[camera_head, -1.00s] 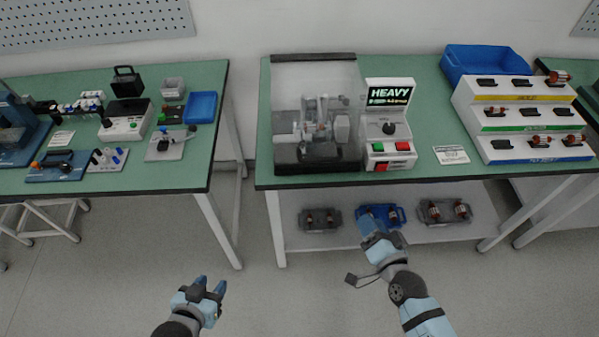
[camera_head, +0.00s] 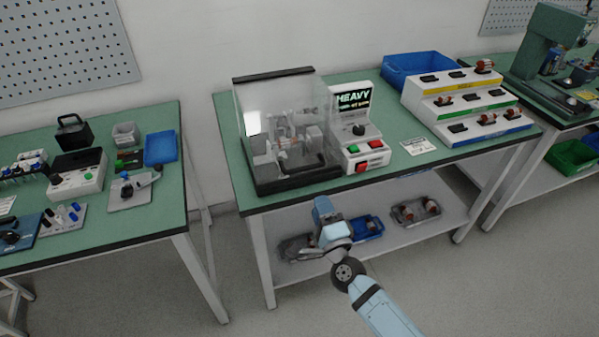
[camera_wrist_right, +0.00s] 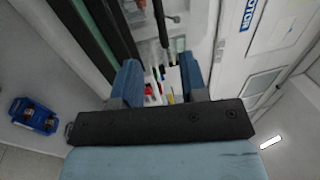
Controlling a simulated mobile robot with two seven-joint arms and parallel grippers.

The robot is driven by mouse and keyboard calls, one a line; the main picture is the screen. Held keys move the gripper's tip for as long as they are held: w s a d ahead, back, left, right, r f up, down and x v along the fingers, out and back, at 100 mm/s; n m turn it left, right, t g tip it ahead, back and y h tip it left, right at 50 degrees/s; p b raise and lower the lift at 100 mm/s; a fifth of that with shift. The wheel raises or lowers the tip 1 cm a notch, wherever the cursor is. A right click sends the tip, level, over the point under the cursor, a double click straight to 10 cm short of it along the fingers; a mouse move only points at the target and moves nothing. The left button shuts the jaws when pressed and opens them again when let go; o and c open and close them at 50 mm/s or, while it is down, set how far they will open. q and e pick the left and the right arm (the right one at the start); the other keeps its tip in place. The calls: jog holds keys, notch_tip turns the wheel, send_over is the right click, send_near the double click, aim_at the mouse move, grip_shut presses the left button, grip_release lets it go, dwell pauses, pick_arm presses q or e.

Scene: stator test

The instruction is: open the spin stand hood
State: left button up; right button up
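The spin stand (camera_head: 285,180) sits on the green table with a dark base. Its clear hood (camera_head: 255,110) is down over the machine, with a black strip (camera_head: 272,74) along its top. The control panel (camera_head: 357,145), with a HEAVY display and green and red buttons, stands at its right. My right gripper (camera_head: 322,207) is in front of the table, below and apart from the hood. In the right wrist view, the fingers of my right gripper (camera_wrist_right: 160,78) are spread with nothing between them. My left gripper is out of view.
Trays with red-brown parts lie on the lower shelf (camera_head: 400,240) near my right arm. The table's front edge is close behind my gripper. A blue bin (camera_head: 420,66) and a stepped rack (camera_head: 470,105) stand right. Another table (camera_head: 165,205) is left.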

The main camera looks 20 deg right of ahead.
aim_at(304, 168)
jog(key=w, duration=0.4)
jog(key=w+r, duration=0.1)
jog(key=w, duration=0.3)
jog(key=w+r, duration=0.1)
jog(key=w, duration=0.3)
jog(key=shift+w+a+r+p, duration=0.2)
jog(key=shift+w+a+p, duration=0.05)
jog(key=shift+w+p, duration=0.1)
jog(key=shift+c, duration=0.3)
grip_shut()
